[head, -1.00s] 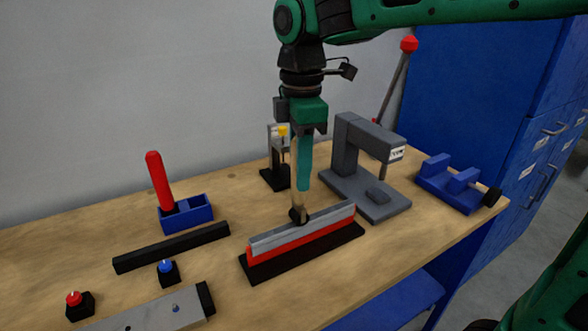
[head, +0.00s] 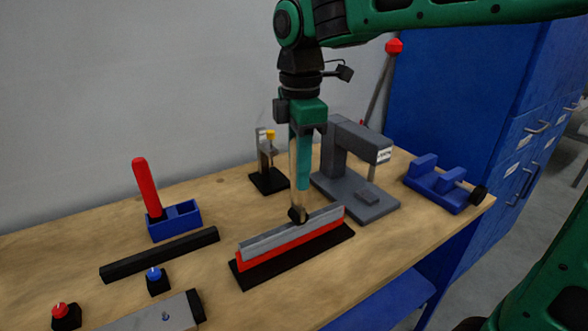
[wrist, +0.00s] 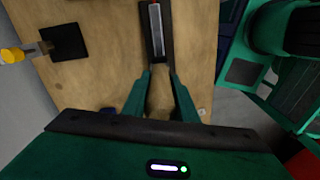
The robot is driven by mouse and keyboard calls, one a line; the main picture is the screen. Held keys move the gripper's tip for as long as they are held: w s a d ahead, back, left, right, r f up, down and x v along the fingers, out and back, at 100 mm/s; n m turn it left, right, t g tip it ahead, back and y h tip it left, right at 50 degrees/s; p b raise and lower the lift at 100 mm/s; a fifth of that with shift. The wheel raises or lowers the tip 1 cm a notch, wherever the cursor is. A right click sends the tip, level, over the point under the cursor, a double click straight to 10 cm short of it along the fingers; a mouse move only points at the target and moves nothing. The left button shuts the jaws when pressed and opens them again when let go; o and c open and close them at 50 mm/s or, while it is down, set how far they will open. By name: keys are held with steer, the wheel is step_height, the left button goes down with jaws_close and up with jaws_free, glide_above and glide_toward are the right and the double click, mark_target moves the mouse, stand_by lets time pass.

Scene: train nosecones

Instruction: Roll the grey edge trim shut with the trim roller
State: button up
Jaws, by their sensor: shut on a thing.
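The grey edge trim (head: 270,238) sits along the top of a red upright panel (head: 315,235) on a black base (head: 262,275). In the wrist view the trim (wrist: 155,25) is a narrow pale strip at the top centre. My gripper (head: 301,186) points straight down over the trim, shut on the trim roller. The roller has a light, slim handle (head: 294,165) and a black wheel (head: 298,214). The wheel is at the trim, a little right of its middle, and appears to touch it. I cannot tell how far the trim is closed.
A grey press (head: 343,160) stands close behind on the right, with a blue fixture (head: 440,184) beyond it. A small black stand (head: 268,178) is behind. On the left are a blue box (head: 180,219), a black bar (head: 160,255) and red and blue buttons.

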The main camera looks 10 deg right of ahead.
steer(key=shift+w+d, duration=0.2)
steer(key=shift+d, duration=0.3)
steer(key=shift+w+d, duration=0.15)
steer(key=shift+d, duration=0.45)
steer(key=shift+w+d, duration=0.2)
steer(key=shift+d, duration=0.45)
steer(key=shift+w+d, duration=0.2)
steer(key=shift+d, duration=0.55)
steer(key=shift+w+d, duration=0.25)
steer(key=shift+d, duration=0.35)
steer(key=shift+w+d, duration=0.2)
steer(key=shift+d, duration=0.5)
steer(key=shift+w+d, duration=0.25)
steer(key=shift+d, duration=0.35)
steer(key=shift+w+d, duration=0.2)
steer(key=shift+d, duration=0.4)
steer(key=shift+r, duration=0.1)
